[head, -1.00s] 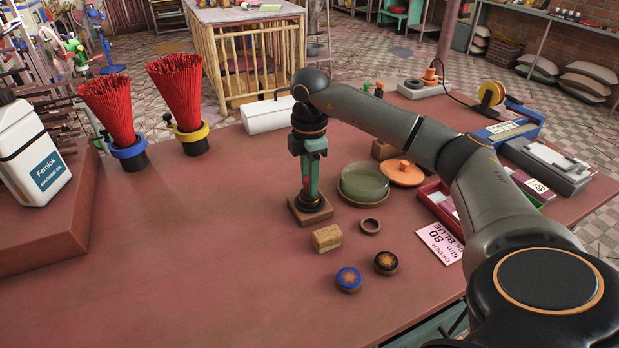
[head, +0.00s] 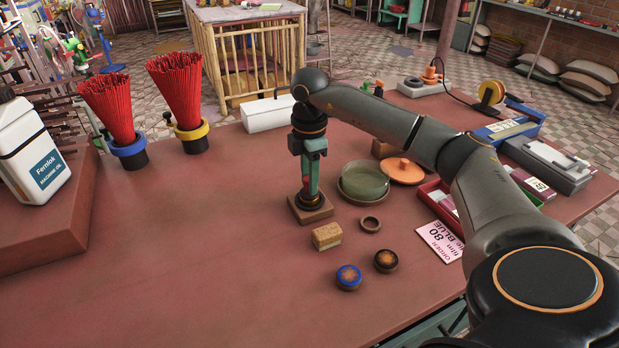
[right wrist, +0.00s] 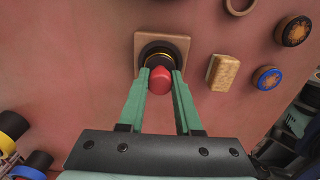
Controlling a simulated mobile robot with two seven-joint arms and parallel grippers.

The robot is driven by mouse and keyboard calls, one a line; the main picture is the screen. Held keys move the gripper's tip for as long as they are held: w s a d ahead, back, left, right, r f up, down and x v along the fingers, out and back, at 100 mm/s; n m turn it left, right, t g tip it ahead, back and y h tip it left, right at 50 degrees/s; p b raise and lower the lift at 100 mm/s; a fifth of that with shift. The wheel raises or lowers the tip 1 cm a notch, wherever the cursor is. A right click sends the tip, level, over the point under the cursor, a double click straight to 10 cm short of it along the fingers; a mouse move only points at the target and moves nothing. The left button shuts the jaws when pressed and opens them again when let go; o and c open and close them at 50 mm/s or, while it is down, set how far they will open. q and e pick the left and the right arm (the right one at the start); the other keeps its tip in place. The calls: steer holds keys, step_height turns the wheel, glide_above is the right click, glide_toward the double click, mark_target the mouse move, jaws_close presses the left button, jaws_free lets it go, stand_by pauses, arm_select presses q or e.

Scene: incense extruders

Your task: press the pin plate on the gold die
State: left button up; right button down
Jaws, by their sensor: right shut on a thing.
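My right gripper (head: 308,190) points straight down over a square wooden base (head: 323,213). It is shut on a red knob (right wrist: 160,82), which I take to be the pin plate's handle. In the right wrist view the green fingertips (right wrist: 161,74) lie on both sides of the knob. Just beyond the knob, a dark round piece with a gold ring (right wrist: 160,57), apparently the gold die, sits on the wooden base (right wrist: 183,42). The knob and fingers hide part of it, and I cannot tell how deep the plate sits. My left gripper is in neither view.
A wooden block (head: 326,237), a small ring (head: 370,225), a blue-rimmed disc (head: 348,277) and a black-rimmed disc (head: 386,260) lie close by. A green bowl (head: 364,182) stands right of the base. An order card (head: 438,241) lies farther right. The table's left middle is clear.

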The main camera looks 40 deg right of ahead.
steer(key=shift+s+f, duration=0.1)
steer(key=shift+f, duration=0.05)
steer(key=shift+r+p, duration=1.05)
steer(key=shift+r, duration=0.05)
steer(key=shift+r+p, duration=0.65)
steer(key=shift+r, duration=0.1)
steer(key=shift+r+p, duration=0.3)
step_height(320, 180, up, 3)
steer(key=p, duration=0.2)
steer(key=shift+p, duration=0.4)
steer(key=shift+a, duration=0.15)
